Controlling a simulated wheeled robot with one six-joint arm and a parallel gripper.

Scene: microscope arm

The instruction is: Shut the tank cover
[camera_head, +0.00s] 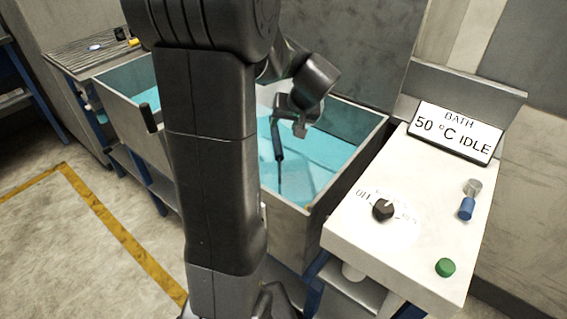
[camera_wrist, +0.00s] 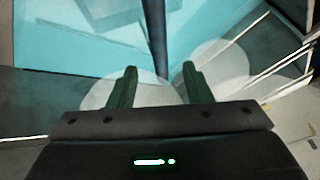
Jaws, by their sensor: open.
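The tank (camera_head: 368,150) is a grey metal bath with blue liquid, partly hidden behind my arm. A dark grey panel (camera_head: 350,45) stands upright along its back edge and looks like the raised cover. My gripper (camera_head: 289,118) is over the tank, below the panel. In the wrist view my gripper (camera_wrist: 160,70) has its two green fingers apart. A dark blue rod (camera_head: 278,145) hangs down over the liquid by the gripper. In the wrist view the rod (camera_wrist: 156,35) reaches down towards the gap between the fingertips; I cannot tell whether it is between them.
Right of the tank is a white console with a black knob (camera_head: 383,209), a green button (camera_head: 445,267), a blue-handled switch (camera_head: 467,207) and a sign (camera_head: 455,133) reading "BATH 50 °C IDLE". A slatted bench (camera_head: 92,55) is at far left. Floor at left is clear.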

